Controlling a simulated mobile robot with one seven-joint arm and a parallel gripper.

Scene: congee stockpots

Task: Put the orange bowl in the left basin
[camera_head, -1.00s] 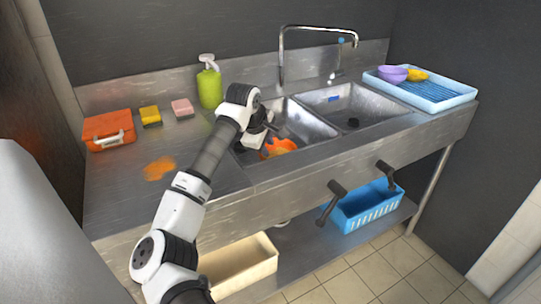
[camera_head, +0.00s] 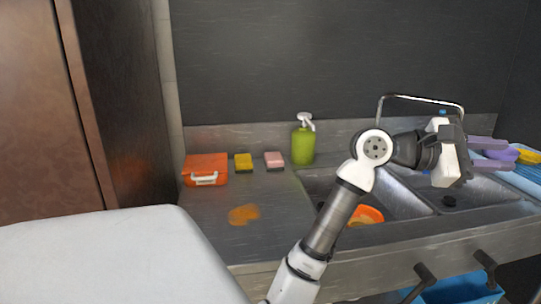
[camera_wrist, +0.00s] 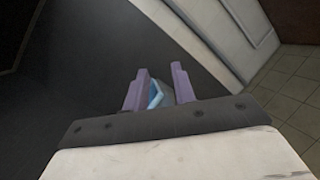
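The orange bowl (camera_head: 367,214) lies in the left basin (camera_head: 400,202) of the steel sink, near its front side. Its lower part is hidden by the basin's front edge, and my arm passes just left of it. My gripper (camera_head: 506,154) is up and to the right of the bowl, above the right basin (camera_head: 480,193) and pointing right. Its two purple fingers are apart with nothing held. The wrist view shows the open fingers (camera_wrist: 158,80), with part of something blue beyond them; the orange bowl is not in that view.
The faucet (camera_head: 420,98) arches behind. A green soap bottle (camera_head: 303,146), two sponges and an orange case (camera_head: 205,170) line the counter's back; an orange stain (camera_head: 244,214) lies in front.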

